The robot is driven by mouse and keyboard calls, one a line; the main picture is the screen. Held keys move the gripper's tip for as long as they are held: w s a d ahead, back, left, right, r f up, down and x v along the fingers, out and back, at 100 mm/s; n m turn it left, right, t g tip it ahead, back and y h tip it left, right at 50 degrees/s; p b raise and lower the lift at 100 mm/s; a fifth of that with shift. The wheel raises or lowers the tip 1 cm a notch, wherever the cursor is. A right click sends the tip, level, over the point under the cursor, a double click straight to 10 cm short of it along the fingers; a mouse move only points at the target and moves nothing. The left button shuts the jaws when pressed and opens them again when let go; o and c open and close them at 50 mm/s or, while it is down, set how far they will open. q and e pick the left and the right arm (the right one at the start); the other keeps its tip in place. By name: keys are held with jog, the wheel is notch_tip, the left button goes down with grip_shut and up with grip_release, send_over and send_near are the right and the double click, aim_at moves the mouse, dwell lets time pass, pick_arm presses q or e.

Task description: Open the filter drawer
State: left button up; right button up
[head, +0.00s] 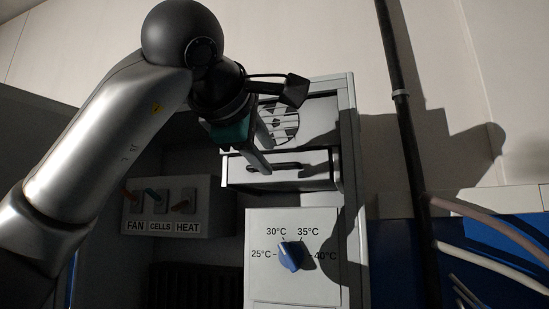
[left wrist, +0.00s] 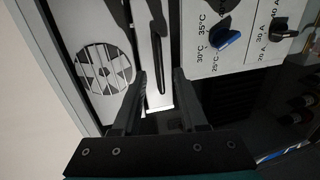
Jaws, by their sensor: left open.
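The filter drawer (head: 315,172) is a pale flat-fronted panel below a round fan grille in the cabinet. A dark bar handle (head: 292,166) runs across its front. My left gripper (head: 268,157) is at the left part of the drawer front, fingers open. In the left wrist view the drawer (left wrist: 151,98) looks turned on its side, and the dark handle (left wrist: 157,62) lies between the open fingertips (left wrist: 160,76). I cannot tell whether either finger touches it. The gripper hides part of the drawer's left side. My right gripper is not in view.
The fan grille (head: 283,122) is above the drawer. Below it is a temperature panel with a blue knob (head: 290,256). A switch box (head: 165,225) labelled FAN, CELLS and HEAT is at lower left. A dark vertical pipe (head: 402,110) and pale hoses (head: 490,237) are at right.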

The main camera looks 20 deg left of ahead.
aim_at(274, 166)
pick_arm(q)
jog(key=p+x, duration=0.1)
jog(key=x, duration=0.4)
jog(key=shift+w+f, duration=0.1)
jog(key=shift+w, duration=0.2)
jog(key=shift+f, duration=0.1)
grip_shut()
